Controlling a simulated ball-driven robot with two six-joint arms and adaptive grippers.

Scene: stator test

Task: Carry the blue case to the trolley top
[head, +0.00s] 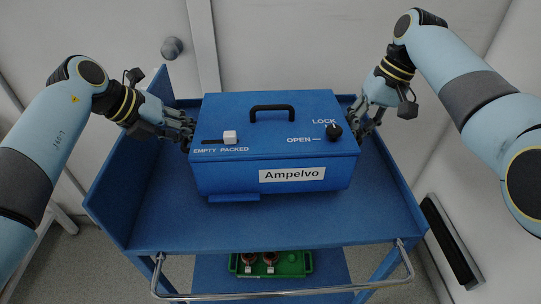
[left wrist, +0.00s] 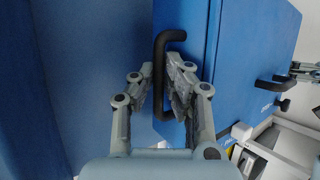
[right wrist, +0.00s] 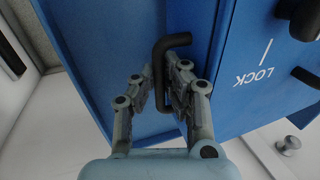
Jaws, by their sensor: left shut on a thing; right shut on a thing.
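The blue case (head: 230,175), labelled "Ampelvo", is level over the top of the blue trolley (head: 150,220); I cannot tell if its base touches the surface. Its lid has a black handle, a white slider near "PACKED" and a black knob near "LOCK". My left gripper (head: 188,130) is at the case's left end, shut on a black side handle (left wrist: 160,75), with the case (left wrist: 240,50) beside it in the left wrist view. My right gripper (head: 365,122) is at the right end, shut on the other side handle (right wrist: 158,75).
A green tray (head: 295,268) with copper-coloured parts lies on the trolley's lower shelf. A metal push bar (head: 275,296) runs along the near side. Raised panels edge the trolley top. A pale wall with a round knob (head: 172,48) stands behind. The front of the top is bare.

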